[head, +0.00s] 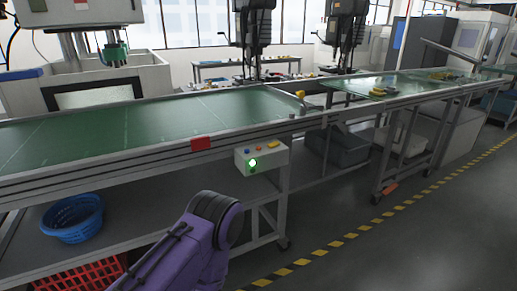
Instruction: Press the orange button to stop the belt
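A pale control box (270,158) is fixed to the front edge of the green conveyor belt (170,117), right of the middle of the belt's front rail. Small coloured buttons sit along its top, among them an orange-looking button (260,148); they are too small to make out in detail. A bright green-white light (252,163) glows on its front face. A purple link of my own arm rises from the bottom, left of and below the box, apart from it. Neither of my grippers is in view.
A red plate (201,143) is on the belt's front rail. Below are a blue basket (74,218) and a red crate (80,277). A second green table (400,84) stands at the right. The floor in front of the box is clear, with a yellow-black stripe (320,252).

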